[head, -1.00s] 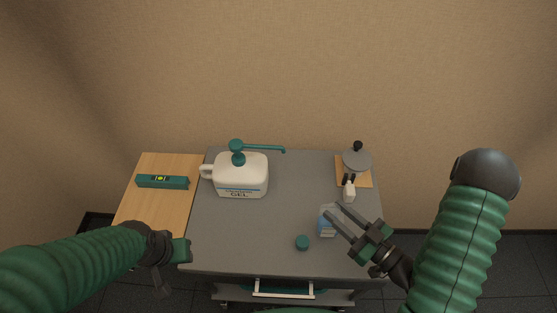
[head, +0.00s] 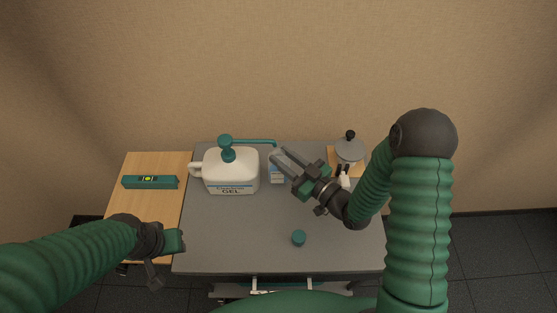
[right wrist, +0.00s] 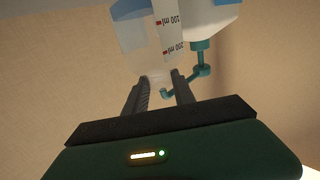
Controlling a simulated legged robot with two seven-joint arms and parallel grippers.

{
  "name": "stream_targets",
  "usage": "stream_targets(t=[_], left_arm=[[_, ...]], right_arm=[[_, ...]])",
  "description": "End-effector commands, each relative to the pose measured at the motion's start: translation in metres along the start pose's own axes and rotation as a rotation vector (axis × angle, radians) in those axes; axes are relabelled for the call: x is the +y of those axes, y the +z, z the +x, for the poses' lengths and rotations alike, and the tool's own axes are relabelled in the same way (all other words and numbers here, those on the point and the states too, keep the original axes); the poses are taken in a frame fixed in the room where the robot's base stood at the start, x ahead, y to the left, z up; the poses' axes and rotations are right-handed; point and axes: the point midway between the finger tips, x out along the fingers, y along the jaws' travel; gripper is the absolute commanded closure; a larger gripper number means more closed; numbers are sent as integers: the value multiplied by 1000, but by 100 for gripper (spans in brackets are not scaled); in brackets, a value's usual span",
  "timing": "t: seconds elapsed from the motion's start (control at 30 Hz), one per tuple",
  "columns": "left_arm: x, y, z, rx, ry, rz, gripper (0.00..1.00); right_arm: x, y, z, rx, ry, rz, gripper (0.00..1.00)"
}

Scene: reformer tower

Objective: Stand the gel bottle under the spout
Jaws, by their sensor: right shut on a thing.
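The gel bottle (head: 277,172) is small and clear with a blue band, upright or nearly so. My right gripper (head: 281,161) is shut on it. It also shows in the right wrist view (right wrist: 147,42), with red ml marks, between the fingers (right wrist: 160,95). The big white GEL jug (head: 230,170) stands left of it. The jug's teal pump has a thin spout (head: 255,141) reaching right. The spout's tip shows close to the bottle's mouth in both views; I cannot tell whether the bottle touches the cart. My left gripper (head: 174,240) is at the front left, its fingers unclear.
A grey round device (head: 349,150) and a small white bottle (head: 343,181) are at the right, behind my arm. A teal level (head: 150,182) lies on the wooden board at left. The cart's front is mostly clear.

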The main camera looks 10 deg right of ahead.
Motion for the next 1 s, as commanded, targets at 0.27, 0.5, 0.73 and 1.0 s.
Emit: stream_targets(t=[0.27, 0.5, 0.73, 1.0], left_arm=[[0, 0, 0, 0, 0, 0, 64], [0, 1, 3, 0, 0, 0, 64], [0, 1, 3, 0, 0, 0, 64], [0, 1, 5, 0, 0, 0, 64]], right_arm=[[0, 3, 21, 0, 0, 1, 100], [0, 29, 20, 0, 1, 2, 100], [0, 35, 20, 1, 1, 0, 100], [0, 38, 20, 0, 0, 0, 63]])
